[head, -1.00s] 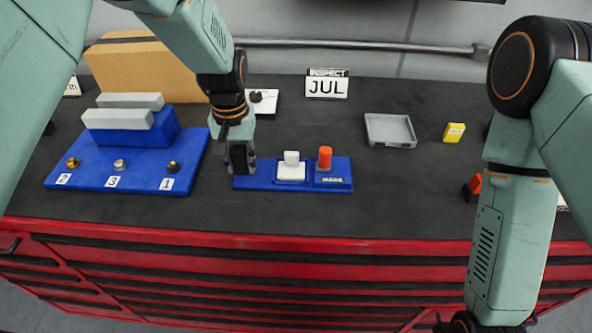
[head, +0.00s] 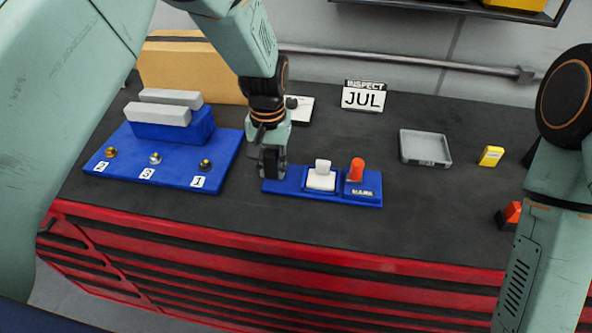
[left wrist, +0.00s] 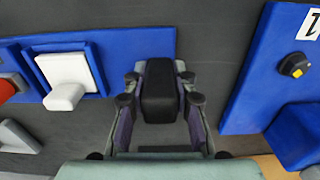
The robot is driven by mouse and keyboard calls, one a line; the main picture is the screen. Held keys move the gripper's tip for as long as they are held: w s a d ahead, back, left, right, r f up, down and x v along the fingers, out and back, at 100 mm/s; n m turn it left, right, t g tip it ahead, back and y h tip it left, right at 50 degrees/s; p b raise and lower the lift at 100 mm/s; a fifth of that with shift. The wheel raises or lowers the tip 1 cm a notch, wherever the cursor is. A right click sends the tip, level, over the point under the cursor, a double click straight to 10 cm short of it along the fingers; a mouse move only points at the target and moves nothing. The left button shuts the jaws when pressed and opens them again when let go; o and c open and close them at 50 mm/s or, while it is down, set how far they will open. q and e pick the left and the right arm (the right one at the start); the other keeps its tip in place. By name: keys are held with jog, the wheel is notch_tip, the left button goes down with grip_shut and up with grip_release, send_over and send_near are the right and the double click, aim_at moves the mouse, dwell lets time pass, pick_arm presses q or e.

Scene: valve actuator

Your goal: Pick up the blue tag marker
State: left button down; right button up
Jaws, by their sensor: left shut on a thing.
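My left gripper (head: 270,160) points down at the left end of a small blue holder (head: 292,187). It is shut on a dark block (left wrist: 160,90), which shows between its fingers in the left wrist view. The block looks black there, and I cannot tell whether it is the blue tag marker or whether it still touches the holder. The holder also carries a white block with a raised tab (head: 321,177) and an orange-red capped piece (head: 357,170) on its right. No separate blue marker shows. My right gripper is out of view.
A larger blue stand (head: 125,165) with numbered knobs and grey bars is at left. A grey tray (head: 425,148), a yellow item (head: 491,156) and an orange-black item (head: 510,214) lie at right. An INSPECT JUL sign (head: 363,97) stands behind. The middle bench is clear.

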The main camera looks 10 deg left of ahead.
pick_arm(q)
notch_tip(320, 180, up, 9)
jog(key=shift+r, duration=0.1)
notch_tip(320, 180, down, 7)
jog(key=shift+w+r, duration=0.15)
jog(key=shift+s+f, duration=0.2)
jog(key=shift+f, duration=0.4)
jog(key=shift+w+f, duration=0.2)
jog(key=shift+f, duration=0.2)
jog(key=shift+s+r, duration=0.1)
jog(key=shift+s, duration=0.05)
jog(key=shift+f, duration=0.25)
dwell(0.4)
